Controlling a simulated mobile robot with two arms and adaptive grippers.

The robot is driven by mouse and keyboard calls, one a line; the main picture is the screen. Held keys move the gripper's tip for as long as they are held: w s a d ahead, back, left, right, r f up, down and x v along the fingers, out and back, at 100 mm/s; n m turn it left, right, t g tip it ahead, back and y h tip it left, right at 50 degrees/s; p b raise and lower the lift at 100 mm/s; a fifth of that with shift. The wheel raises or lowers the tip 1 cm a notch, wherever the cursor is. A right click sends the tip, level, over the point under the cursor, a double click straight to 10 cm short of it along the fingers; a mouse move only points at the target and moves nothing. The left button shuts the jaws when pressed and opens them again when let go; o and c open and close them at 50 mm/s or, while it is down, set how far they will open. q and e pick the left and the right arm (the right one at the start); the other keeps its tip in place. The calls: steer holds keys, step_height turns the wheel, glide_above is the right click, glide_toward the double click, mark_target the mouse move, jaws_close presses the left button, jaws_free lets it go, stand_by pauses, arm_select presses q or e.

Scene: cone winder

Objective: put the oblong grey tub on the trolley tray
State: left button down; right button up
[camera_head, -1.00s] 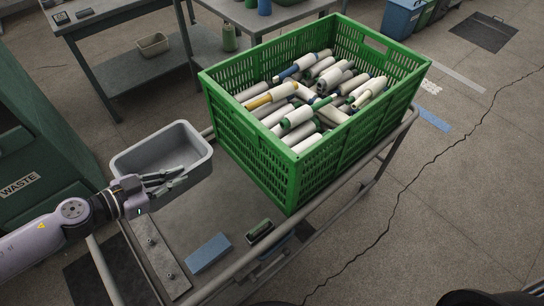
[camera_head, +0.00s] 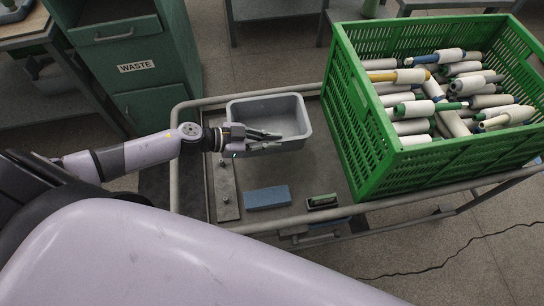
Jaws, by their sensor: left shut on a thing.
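The oblong grey tub (camera_head: 303,120) is at the back left of the trolley tray (camera_head: 310,173), left of the green crate. It looks upright and empty. My left gripper (camera_head: 267,139) reaches in from the left and is shut on the tub's near wall. Whether the tub's base touches the tray or hangs just above it, I cannot tell. My right gripper is not in view.
A green crate (camera_head: 375,140) full of yarn cones fills the tray's right side. A blue block (camera_head: 267,197), a small dark-green item (camera_head: 322,201) and a metal plate (camera_head: 227,190) lie along the front. A green waste cabinet (camera_head: 130,60) stands behind left.

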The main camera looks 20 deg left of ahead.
arm_select(q)
step_height(320, 180, down, 8)
steer(key=shift+r+b, duration=0.1)
steer(key=shift+b, duration=0.9)
steer(key=c, duration=1.8)
jaws_free()
steer(key=shift+a, duration=0.1)
steer(key=v, duration=1.1)
steer(key=shift+s+a+r, duration=0.25)
